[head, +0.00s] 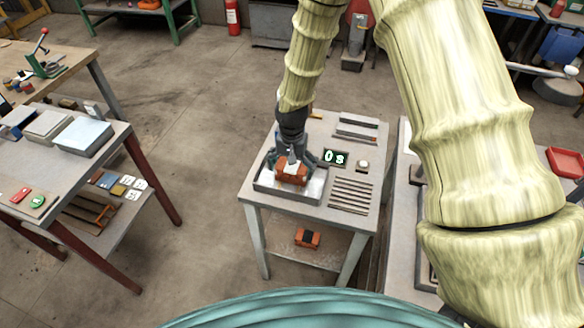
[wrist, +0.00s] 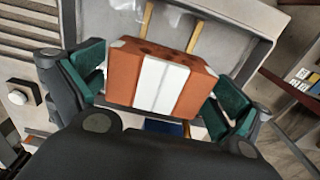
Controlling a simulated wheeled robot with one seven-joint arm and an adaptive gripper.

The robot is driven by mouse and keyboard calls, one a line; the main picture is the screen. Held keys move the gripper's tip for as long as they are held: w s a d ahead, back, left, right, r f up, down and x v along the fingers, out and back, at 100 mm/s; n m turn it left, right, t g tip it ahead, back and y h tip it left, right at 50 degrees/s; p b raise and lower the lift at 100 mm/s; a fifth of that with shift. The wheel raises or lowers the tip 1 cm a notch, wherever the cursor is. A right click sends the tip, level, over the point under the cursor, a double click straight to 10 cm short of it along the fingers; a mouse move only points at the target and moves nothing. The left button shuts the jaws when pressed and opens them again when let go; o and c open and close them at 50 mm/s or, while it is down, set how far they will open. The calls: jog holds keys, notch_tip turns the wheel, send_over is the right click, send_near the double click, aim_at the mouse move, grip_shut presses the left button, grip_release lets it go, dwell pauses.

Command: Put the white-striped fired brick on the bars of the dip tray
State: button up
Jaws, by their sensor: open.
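The orange-red fired brick with a white stripe (head: 291,174) is in the dip tray (head: 268,188) on the small table. In the wrist view the brick (wrist: 125,75) shows its white-banded side and holes in its top. Two light wooden bars (wrist: 146,20) in the tray run up to the brick, which appears to sit over them; its underside is hidden. My gripper (head: 292,165) is above the tray with its fingers around the brick. In the wrist view the green pads of my gripper (wrist: 158,88) stand open on either side, with a small gap at the left.
A display reading 0s (head: 335,157), a white button (head: 363,165) and a slatted rack (head: 351,194) are right of the tray. A dark-banded orange brick (head: 307,238) lies on the lower shelf. Another table (head: 62,165) stands left, with clear floor between.

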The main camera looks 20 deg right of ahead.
aim_at(292, 167)
notch_tip(292, 167, up, 12)
jog(key=b, duration=0.3)
dwell(0.5)
